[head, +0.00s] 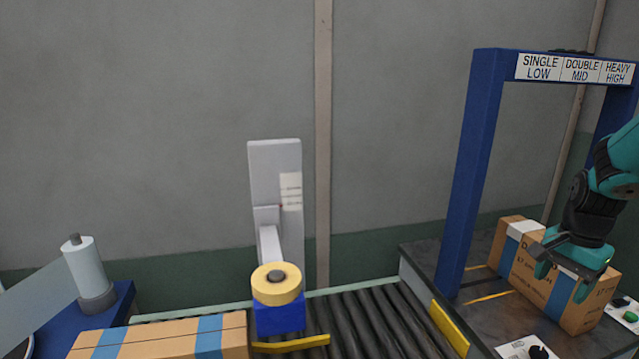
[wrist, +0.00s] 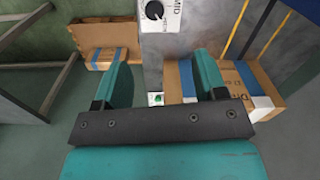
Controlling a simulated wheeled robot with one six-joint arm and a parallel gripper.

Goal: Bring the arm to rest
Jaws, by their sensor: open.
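My gripper (head: 561,282) is at the right of the head view, at the end of my teal and black arm. It is open, with a gap between its two teal fingers. A cardboard box (head: 536,283) with blue and white tape lies on the dark table behind and beside the gripper; the fingers overlap part of it in the picture. In the wrist view the open fingers (wrist: 165,80) show nothing held between them. The taped box (wrist: 262,82) shows there to the right of the right finger. Whether a finger touches the box I cannot tell.
A blue gantry (head: 469,170) with SINGLE LOW, DOUBLE MID and HEAVY HIGH signs frames the table. A panel with a black dial (head: 538,352) is at its front. A roller conveyor (head: 365,322), a tape-roll post (head: 277,284) and another taped box (head: 165,338) are at the left.

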